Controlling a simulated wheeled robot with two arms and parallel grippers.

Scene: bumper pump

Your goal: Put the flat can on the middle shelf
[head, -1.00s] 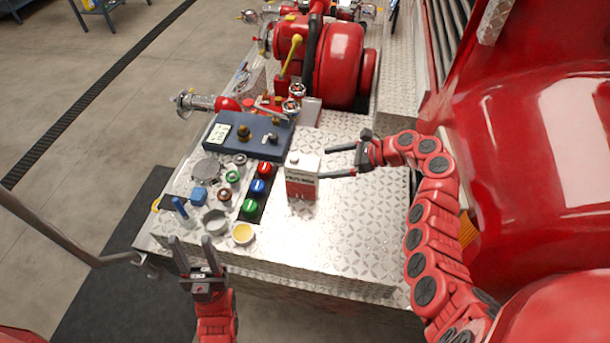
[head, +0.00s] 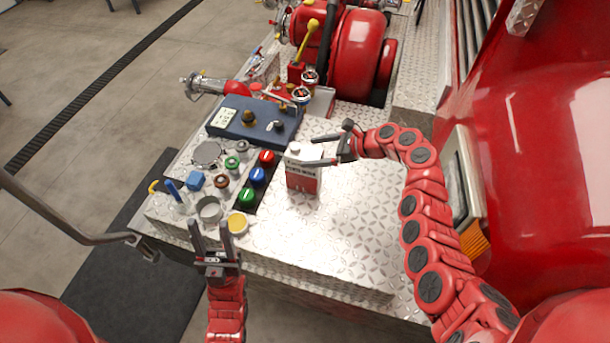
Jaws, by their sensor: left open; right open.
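The flat can (head: 302,181), a red and white rectangular can with a pale top, stands upright on the diamond-plate deck (head: 345,230). My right gripper (head: 311,151) is open at the can's right side. Its nearer finger overlaps the can's upper part in the picture; its farther finger lies behind the can. I cannot tell whether either touches it. My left gripper (head: 210,225) is open and empty at the deck's front edge, close to a yellow-topped cup (head: 238,224). I cannot make out a middle shelf in this view.
A dark blue toolbox-like case (head: 254,121) lies behind and left of the can. Red, blue and green knobs (head: 258,175) sit just left of it, with several small cups and caps beyond. A red pump (head: 357,55) stands at the back. The deck's front right is clear.

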